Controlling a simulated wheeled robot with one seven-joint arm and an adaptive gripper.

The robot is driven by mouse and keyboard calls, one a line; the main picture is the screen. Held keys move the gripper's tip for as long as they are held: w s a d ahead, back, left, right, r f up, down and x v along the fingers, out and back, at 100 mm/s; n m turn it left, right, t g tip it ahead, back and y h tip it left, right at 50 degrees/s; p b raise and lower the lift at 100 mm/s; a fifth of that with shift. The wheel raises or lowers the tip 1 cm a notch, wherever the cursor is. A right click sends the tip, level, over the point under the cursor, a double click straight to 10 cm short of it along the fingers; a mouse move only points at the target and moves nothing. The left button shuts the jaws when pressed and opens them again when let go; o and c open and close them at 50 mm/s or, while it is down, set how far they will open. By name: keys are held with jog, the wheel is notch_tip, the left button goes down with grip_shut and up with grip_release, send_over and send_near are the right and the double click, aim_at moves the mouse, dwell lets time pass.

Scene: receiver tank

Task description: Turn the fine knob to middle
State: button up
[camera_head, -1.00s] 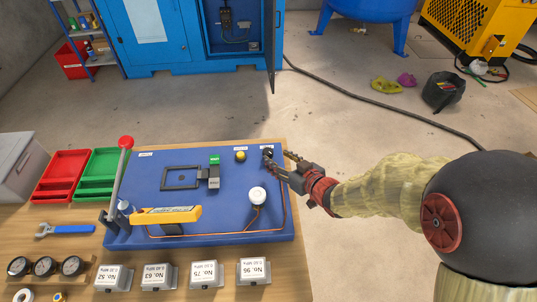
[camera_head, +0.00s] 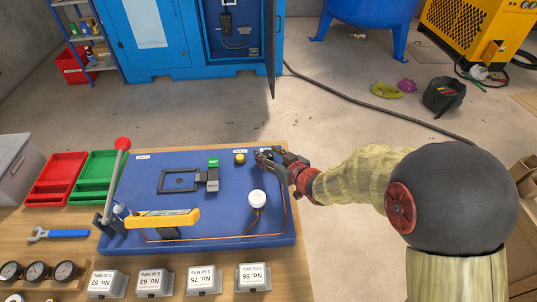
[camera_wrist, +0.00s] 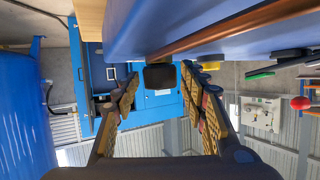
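The blue board (camera_head: 225,225) lies on the wooden table, with a yellow knob (camera_head: 240,158) near its far edge. Right of that knob, at the board's far right corner, my gripper (camera_head: 264,157) reaches in from the right and mostly hides the spot. In the wrist view a dark, block-like knob (camera_wrist: 160,76) sits between the fingertips of my gripper (camera_wrist: 160,73). A gap shows on each side of it, so the fingers appear apart from it. The small labels are too blurred to read, and I cannot read the knob's setting.
A white round part (camera_head: 257,199) with a copper pipe sits on the board near my gripper. A red-tipped lever (camera_head: 122,144) stands at the left. Labelled grey blocks (camera_head: 253,278) line the table's front.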

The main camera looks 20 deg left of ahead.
jog(key=c, duration=1)
jog(key=shift+d+n+g+p, duration=0.1)
jog(key=shift+n+g+p, duration=0.2)
jog(key=shift+p, duration=0.45)
